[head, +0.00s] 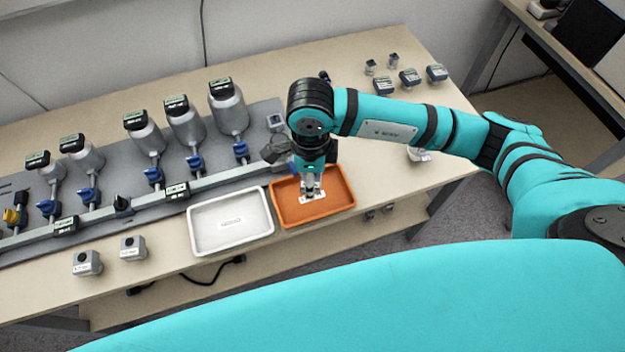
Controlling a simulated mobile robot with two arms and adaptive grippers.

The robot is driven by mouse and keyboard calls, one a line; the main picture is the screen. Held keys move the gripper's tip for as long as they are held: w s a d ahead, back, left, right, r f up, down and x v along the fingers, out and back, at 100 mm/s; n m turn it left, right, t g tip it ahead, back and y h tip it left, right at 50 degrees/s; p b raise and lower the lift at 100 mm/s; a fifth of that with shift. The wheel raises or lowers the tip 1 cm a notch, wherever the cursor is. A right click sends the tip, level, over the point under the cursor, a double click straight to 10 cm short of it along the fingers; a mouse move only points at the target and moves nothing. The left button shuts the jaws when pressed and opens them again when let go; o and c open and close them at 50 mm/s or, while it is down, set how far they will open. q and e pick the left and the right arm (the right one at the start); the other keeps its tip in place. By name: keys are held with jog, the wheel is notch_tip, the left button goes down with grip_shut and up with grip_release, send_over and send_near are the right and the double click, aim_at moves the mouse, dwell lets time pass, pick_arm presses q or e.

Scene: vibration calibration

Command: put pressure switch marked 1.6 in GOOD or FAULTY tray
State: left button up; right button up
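My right gripper (312,185) points down over the orange tray (341,204). A small grey piece with a white label (314,197), which looks like a pressure switch, is at its fingertips, low in the tray. I cannot tell if the fingers grip it or if it rests on the tray floor. The white tray (207,236) is empty and stands left of the orange one; its label is too small to read. Two grey switches with white labels, one left (88,263) and one right (132,249), stand at the front left. No 1.6 marking is readable. My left gripper is out of view.
A grey manifold (100,213) with blue valves and several grey vessels (228,112) runs along the table behind the trays. Several small gauges (410,78) stand at the back right. A white-labelled item (420,155) is partly hidden beneath my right arm.

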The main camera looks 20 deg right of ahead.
jog(key=shift+w+d, duration=0.15)
jog(key=shift+d, duration=0.1)
jog(key=shift+f, duration=0.3)
jog(key=shift+f+p, duration=0.35)
jog(key=shift+f, duration=1.15)
jog(key=shift+f, duration=0.2)
jog(key=o, duration=1.3)
jog(key=shift+r, duration=0.15)
